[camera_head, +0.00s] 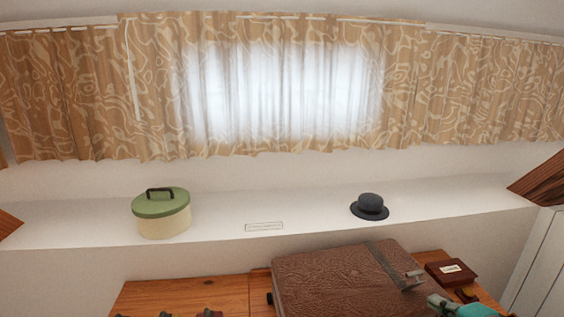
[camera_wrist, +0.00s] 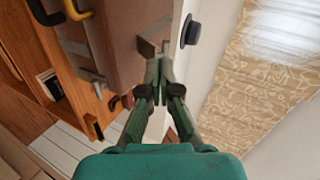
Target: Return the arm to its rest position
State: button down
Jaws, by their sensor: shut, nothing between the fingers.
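My gripper (camera_wrist: 157,75) shows in the wrist view with its two green fingers together, shut and empty. It is in the air; in that view it overlaps the edge of the brown suitcase and the white ledge behind it. In the head view only a teal and grey part of my arm shows at the bottom right, in front of the suitcase's right side. My fingertips cannot be made out clearly there.
A brown suitcase (camera_head: 330,282) lies on a wooden desk (camera_head: 180,294). A small dark red box (camera_head: 451,272) sits to its right. On the white ledge (camera_head: 300,207) stand a green-lidded round box (camera_head: 163,218) and a dark hat (camera_head: 369,207). Curtains (camera_head: 80,95) hang behind.

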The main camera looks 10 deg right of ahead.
jog(key=s+a+f+n+h, duration=0.1)
jog(key=s+a+f+n, duration=0.1)
jog(key=s+a+f, duration=0.55)
jog(key=s+a+f+n+h, duration=0.1)
jog(key=s+a+f+n, duration=0.3)
jog(key=s+f, duration=0.55)
jog(key=s+a+r+n+t, duration=0.1)
jog(key=s+a+n, duration=0.3)
jog(key=s, duration=0.7)
jog(key=s+a+r+n, duration=0.1)
jog(key=s+a+n, duration=0.3)
jog(key=s, duration=0.7)
jog(key=shift+r+n+t+y, duration=0.2)
jog(key=shift+n+t+y, duration=0.2)
jog(key=shift+n, duration=0.6)
jog(key=shift+s+a, duration=0.1)
